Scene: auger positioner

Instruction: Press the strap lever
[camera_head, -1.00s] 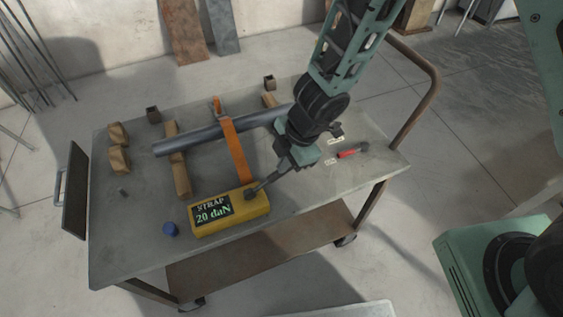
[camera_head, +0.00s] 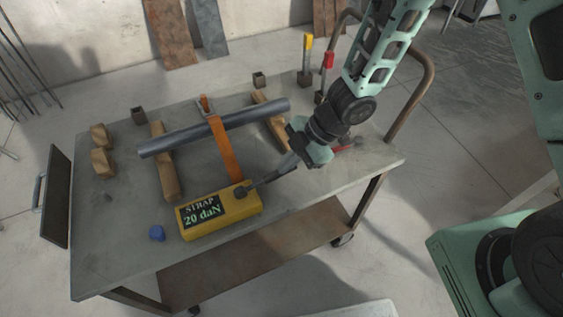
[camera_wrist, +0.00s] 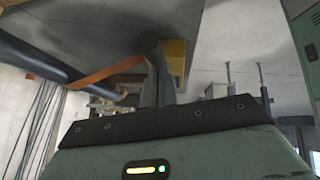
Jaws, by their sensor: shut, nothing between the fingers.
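A yellow box (camera_head: 235,203) stands near the front edge of the bench, its dark display (camera_head: 200,212) reading "STRAP 20 daN". A dark round knob (camera_head: 242,191), which looks like the strap lever's end, is at the box's top right. My gripper (camera_head: 256,183) is shut and empty, reaching down from the right with its fingertips at the knob. In the wrist view the two fingers run up to the dark knob (camera_wrist: 150,44), with the yellow box (camera_wrist: 177,52) behind. I cannot tell whether they touch. An orange strap (camera_head: 223,145) passes over a grey pipe (camera_head: 190,137).
The pipe lies across wooden blocks (camera_head: 163,170) on the grey bench (camera_head: 120,235). A blue cap (camera_head: 157,232) sits left of the box. Small wooden pieces (camera_head: 102,162) lie at the left. Yellow-topped (camera_head: 307,50) and red-topped (camera_head: 327,62) tools stand at the back right.

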